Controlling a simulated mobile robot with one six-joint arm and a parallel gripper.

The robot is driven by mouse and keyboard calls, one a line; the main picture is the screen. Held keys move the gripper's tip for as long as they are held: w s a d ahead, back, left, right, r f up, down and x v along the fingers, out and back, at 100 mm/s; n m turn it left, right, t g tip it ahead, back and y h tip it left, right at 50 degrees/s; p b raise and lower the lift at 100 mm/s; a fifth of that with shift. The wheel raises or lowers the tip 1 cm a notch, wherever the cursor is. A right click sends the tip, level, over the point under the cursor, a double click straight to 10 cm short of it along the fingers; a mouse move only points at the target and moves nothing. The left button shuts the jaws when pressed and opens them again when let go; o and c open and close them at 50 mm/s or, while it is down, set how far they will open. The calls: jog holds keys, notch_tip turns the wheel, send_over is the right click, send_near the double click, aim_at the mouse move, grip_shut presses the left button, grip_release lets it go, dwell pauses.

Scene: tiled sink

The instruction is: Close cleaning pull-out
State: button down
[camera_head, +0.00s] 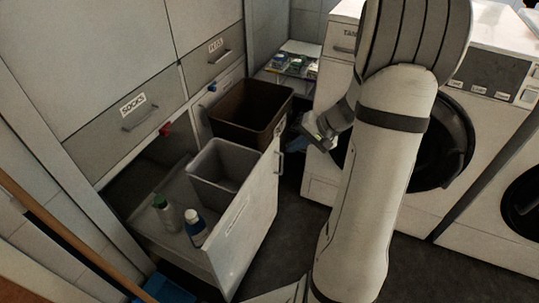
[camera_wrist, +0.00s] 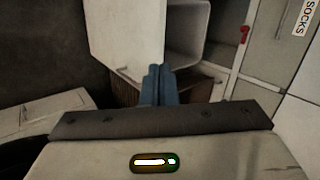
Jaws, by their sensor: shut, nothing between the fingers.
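The pull-out (camera_head: 245,225) stands open, its white front panel well out from the cabinet. A small handle (camera_head: 280,162) is on its outer face; the label is too small to read. Inside are a grey bin (camera_head: 222,172), a green-capped bottle (camera_head: 168,214) and a blue-and-white bottle (camera_head: 195,229). My gripper (camera_head: 312,130) is to the right of the panel, apart from it, near the top of its far end. In the wrist view, the blue fingers (camera_wrist: 160,84) are together and empty, with the white panel (camera_wrist: 125,35) beyond them.
A brown bin (camera_head: 250,108) stands behind the grey one. Drawers labelled SOCKS (camera_head: 135,112) and PEGS (camera_head: 218,52) are shut above. White washing machines (camera_head: 480,170) stand to the right. Dark floor (camera_head: 290,215) is free between the panel and my arm.

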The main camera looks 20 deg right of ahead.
jog(key=w+d+f+m+t+b, duration=0.2)
jog(key=d+f, duration=0.5)
jog(key=f, duration=0.1)
jog(key=b, duration=0.3)
send_near(270, 160)
jog(key=x, duration=0.5)
jog(key=shift+s+d+f, duration=0.15)
jog(key=shift+s+f, duration=0.1)
jog(key=shift+s, duration=0.05)
jog(key=shift+w+a, duration=0.4)
jog(key=shift+w, duration=0.05)
